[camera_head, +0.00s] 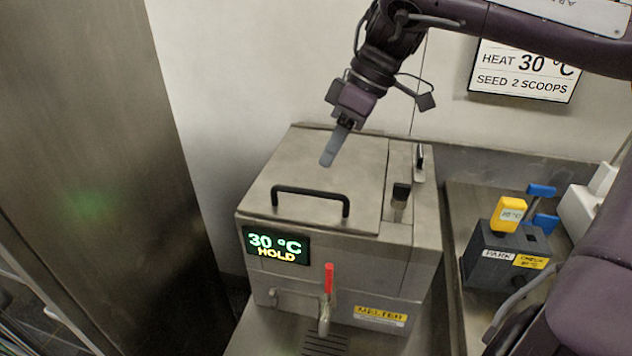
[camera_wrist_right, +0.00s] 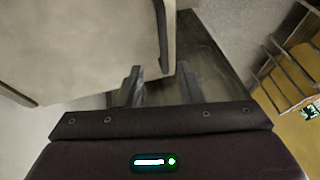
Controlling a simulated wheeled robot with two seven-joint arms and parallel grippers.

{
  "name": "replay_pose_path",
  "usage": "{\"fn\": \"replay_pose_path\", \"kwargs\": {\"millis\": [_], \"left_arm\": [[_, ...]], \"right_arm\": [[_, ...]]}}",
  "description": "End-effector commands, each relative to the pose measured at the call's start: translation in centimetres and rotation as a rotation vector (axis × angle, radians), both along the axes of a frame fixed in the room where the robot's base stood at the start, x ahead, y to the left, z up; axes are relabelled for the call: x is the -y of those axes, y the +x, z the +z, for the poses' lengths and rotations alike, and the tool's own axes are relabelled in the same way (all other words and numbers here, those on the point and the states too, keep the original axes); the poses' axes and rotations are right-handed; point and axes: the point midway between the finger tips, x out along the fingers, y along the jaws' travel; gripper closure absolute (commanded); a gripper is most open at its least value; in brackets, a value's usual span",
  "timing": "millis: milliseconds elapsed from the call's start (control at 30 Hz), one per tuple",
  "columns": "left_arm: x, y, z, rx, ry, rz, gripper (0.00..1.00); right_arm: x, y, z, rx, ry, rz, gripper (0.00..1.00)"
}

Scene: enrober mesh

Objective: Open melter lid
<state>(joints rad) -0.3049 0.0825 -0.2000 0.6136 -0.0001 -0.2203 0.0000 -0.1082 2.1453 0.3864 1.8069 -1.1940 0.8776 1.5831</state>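The steel melter (camera_head: 330,270) stands in the middle of the head view, with a "30 °C HOLD" display on its front. Its flat lid (camera_head: 335,175) is closed and has a black bar handle (camera_head: 310,193) along its front edge. My right gripper (camera_head: 333,150) is above the rear part of the lid, behind the handle and apart from it, fingers pointing down. In the right wrist view, the fingers (camera_wrist_right: 158,88) are spread with nothing between them. The handle (camera_wrist_right: 162,38) lies ahead of the fingertips, on the pale lid (camera_wrist_right: 90,40). My left gripper is not in view.
A red-handled tap (camera_head: 328,280) is on the melter front. A grey holder (camera_head: 505,260) with a yellow thermometer (camera_head: 508,214) stands on the right counter. A wall sign (camera_head: 525,70) hangs behind. A steel cabinet (camera_head: 90,150) is at left.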

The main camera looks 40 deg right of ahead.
Motion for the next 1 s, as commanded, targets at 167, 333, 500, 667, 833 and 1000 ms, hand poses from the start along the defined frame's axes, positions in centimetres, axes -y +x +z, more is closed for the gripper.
{"fn": "replay_pose_path", "kwargs": {"millis": [167, 333, 500, 667, 833, 1000], "left_arm": [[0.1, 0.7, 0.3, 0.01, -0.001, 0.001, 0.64], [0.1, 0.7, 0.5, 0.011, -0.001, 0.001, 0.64], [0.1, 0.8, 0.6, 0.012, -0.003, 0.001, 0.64], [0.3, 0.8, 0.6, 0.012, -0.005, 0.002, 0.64], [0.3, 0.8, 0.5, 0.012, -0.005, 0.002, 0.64], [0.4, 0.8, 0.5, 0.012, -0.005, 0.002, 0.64]], "right_arm": [[-1.2, 0.4, -2.5, -0.002, 0.002, 0.004, 0.67], [-2.1, 0.9, -4.8, -0.002, 0.001, 0.002, 0.67], [-2.7, 1.1, -6.0, 0.001, 0.001, 0.002, 0.67], [-2.8, 1.2, -6.2, 0.002, 0.001, 0.001, 0.67], [-2.8, 1.2, -6.2, 0.002, 0.001, 0.001, 0.72], [-2.8, 1.2, -6.2, 0.002, 0.001, 0.001, 0.94]]}}
